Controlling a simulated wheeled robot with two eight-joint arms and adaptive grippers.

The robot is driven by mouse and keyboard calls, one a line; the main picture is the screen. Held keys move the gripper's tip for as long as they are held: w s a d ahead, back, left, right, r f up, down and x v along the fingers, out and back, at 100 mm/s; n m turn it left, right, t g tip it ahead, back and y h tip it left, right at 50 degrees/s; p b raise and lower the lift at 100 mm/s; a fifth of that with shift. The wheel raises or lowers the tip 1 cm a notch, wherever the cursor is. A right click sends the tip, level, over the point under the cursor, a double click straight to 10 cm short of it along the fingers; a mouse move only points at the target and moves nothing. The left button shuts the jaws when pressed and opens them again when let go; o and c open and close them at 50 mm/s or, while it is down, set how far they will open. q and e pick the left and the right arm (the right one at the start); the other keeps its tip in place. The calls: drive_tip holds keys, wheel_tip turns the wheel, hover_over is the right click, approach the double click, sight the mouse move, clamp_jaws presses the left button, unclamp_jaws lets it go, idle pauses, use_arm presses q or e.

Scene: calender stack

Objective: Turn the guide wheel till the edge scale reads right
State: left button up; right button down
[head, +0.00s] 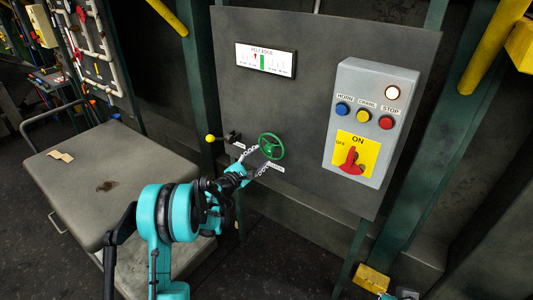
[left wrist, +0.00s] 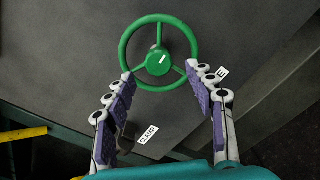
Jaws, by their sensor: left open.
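The green guide wheel (head: 271,146) is mounted on the grey panel, left of the control box. In the left wrist view the wheel (left wrist: 158,62) shows three spokes and a white mark on its hub. My left gripper (left wrist: 168,82) is open, its fingers on either side of the wheel's near part; I cannot tell if they touch the rim. In the head view the left gripper (head: 256,161) is just below and left of the wheel. The felt edge scale (head: 266,60) is above, with a green band and a dark red pointer left of it. My right gripper is not seen clearly.
A grey control box (head: 370,120) has blue, yellow and red buttons, a lit lamp and a red switch (head: 351,160) under ON. A yellow-knobbed clamp lever (head: 211,138) sits left of the wheel. A grey cart (head: 100,165) stands at the left.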

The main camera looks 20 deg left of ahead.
sight(267, 150)
use_arm(q)
drive_tip(key=b+x, duration=0.1)
drive_tip(key=x, duration=0.4)
drive_tip(key=shift+w, duration=0.1)
drive_tip(key=shift+c, duration=0.4)
drive_tip(key=c, duration=1.1)
